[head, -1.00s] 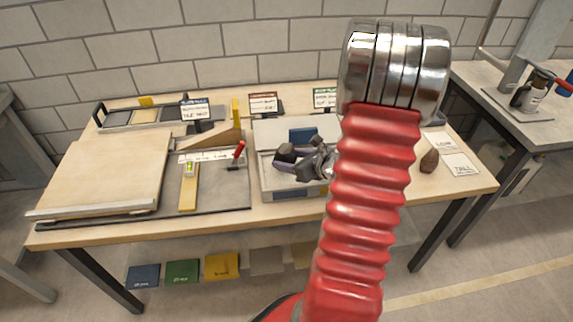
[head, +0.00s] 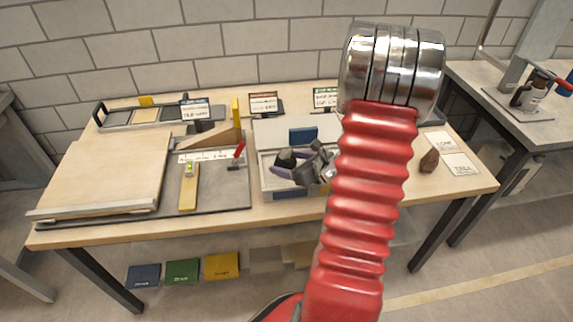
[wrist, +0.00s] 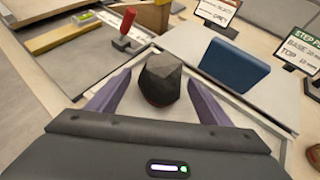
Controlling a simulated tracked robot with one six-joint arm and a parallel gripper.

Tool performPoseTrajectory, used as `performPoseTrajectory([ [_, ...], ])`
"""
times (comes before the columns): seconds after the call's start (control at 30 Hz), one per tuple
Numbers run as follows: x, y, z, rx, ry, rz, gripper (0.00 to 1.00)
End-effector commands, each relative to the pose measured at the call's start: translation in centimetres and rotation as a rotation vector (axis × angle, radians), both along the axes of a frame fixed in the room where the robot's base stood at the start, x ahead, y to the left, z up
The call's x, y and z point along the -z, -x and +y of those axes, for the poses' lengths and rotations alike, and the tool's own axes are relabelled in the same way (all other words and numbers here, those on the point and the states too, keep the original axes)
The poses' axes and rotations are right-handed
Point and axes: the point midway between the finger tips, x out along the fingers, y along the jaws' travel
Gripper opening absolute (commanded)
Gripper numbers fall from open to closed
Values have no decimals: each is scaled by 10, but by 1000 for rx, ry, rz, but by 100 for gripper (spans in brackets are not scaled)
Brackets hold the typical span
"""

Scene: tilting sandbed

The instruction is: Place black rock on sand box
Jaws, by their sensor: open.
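The black rock (wrist: 160,80) sits in the light tray (head: 265,180), between the two purple fingers of my gripper (wrist: 155,95) in the wrist view. The fingers are spread on either side of it, with a gap showing at least on the right. In the head view my gripper (head: 282,166) is over the tray, and the dark rock (head: 286,157) shows beside its fingers. No sand shows clearly; a flat pale board (head: 105,175) lies on a dark base at the table's left.
A blue block (head: 303,135) stands at the tray's back edge. A red-handled lever (head: 238,155), a yellow level (head: 189,187) and a wooden wedge (head: 205,138) lie left of the tray. A brown rock (head: 429,161) sits at the right by white cards.

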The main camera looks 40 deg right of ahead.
Motion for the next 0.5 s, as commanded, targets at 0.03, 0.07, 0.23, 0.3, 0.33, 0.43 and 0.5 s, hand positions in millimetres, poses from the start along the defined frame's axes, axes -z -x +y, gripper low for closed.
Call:
performPoseTrajectory([
  [0.03, 0, 0, 0, 0, 0, 0, 72],
  [0.07, 0, 0, 0, 0, 0, 0, 72],
  [0.23, -4, 3, 0, 0, 1, -1, 72],
  [0.3, -6, 8, -1, 1, 3, -1, 72],
  [0.33, -8, 10, -1, 1, 2, -1, 72],
  [0.43, -14, 22, -1, 3, 1, -1, 72],
  [0.5, -19, 31, -1, 2, 2, -2, 72],
])
